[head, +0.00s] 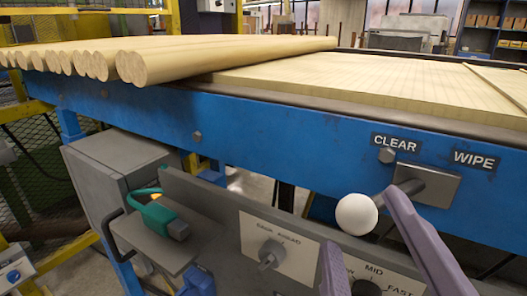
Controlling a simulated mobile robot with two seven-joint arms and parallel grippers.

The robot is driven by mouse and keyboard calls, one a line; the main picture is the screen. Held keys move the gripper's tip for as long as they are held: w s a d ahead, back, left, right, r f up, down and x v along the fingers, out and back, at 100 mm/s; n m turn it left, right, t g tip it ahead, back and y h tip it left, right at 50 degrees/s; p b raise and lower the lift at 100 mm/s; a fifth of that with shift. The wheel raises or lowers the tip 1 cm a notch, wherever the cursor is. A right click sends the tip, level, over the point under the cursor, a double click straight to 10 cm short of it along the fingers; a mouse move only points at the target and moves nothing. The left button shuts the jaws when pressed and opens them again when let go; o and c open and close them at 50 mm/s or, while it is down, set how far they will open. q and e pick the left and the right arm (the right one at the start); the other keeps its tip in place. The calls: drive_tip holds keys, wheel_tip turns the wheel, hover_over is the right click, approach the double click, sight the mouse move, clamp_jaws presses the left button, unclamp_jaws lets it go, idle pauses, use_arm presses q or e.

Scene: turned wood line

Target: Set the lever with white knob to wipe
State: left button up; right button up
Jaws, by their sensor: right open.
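The lever's white knob (356,214) sits at the end of a short metal shaft from a grey plate (432,187) on the blue rail. The lever points down and left, toward the side of the CLEAR label (394,143); the WIPE label (475,160) is at the upper right of the plate. My right gripper (359,218) is open, with its purple fingers coming up from the bottom right. One fingertip is below left of the knob, the other overlaps the shaft right of the knob. I cannot tell whether either touches. My left gripper is not in view.
A grey panel (220,205) below the rail carries a dial marked MID and FAST (366,287) and another knob (270,254). A teal-handled item (160,213) rests on a grey shelf at left. Round wooden poles (180,58) lie on the line above.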

sight(379, 201)
drive_tip(key=w, duration=0.4)
drive_tip(key=w+d, duration=0.1)
drive_tip(key=w, duration=0.1)
drive_tip(key=shift+w, duration=0.4)
drive_tip(key=shift+c, duration=0.3)
clamp_jaws()
idle(0.6)
